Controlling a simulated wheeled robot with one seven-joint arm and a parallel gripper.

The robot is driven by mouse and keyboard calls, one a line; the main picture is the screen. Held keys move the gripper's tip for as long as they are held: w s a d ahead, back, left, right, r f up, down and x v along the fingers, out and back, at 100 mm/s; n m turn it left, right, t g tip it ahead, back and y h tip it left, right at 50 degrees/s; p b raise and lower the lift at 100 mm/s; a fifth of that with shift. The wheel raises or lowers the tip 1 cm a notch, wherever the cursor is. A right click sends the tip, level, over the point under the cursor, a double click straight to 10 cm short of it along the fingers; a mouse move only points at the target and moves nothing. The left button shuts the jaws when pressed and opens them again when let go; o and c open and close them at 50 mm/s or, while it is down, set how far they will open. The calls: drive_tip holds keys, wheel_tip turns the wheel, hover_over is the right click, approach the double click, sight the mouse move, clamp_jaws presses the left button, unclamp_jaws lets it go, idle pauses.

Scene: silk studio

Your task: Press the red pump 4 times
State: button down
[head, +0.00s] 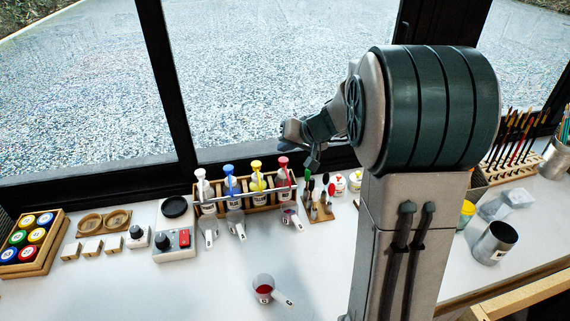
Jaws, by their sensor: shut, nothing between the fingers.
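The red pump (283,166) is the rightmost in a row of pump bottles in a wooden rack (248,206) at the back of the table, by the window. Its red head is up and its bottle stands upright. My gripper (311,164) is shut and empty, up and to the right of the red pump's head. The picture shows a small gap between them, though the depth is hard to judge. A clear measuring cup with a handle (264,288) holds some red liquid and stands on the table in front.
Blue (229,170), yellow (257,167) and white (201,176) pumps stand left of the red one. Dark-tipped tools (318,204) stand just right. A metal cup (494,243) is farther right.

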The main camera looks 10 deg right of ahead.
sight(286, 162)
wheel_tip(286, 162, up, 5)
drive_tip(key=shift+r+p, duration=0.1)
drive_tip(key=shift+p, duration=0.9)
drive_tip(key=shift+s, duration=0.1)
drive_tip(key=s+f+n+g+h, duration=0.1)
drive_tip(key=s+g+h, duration=0.3)
drive_tip(key=s, duration=2.5)
drive_tip(key=shift+a+f+n+h, duration=0.25)
drive_tip(key=shift+f+n+h, duration=0.15)
drive_tip(key=shift+h, duration=0.3)
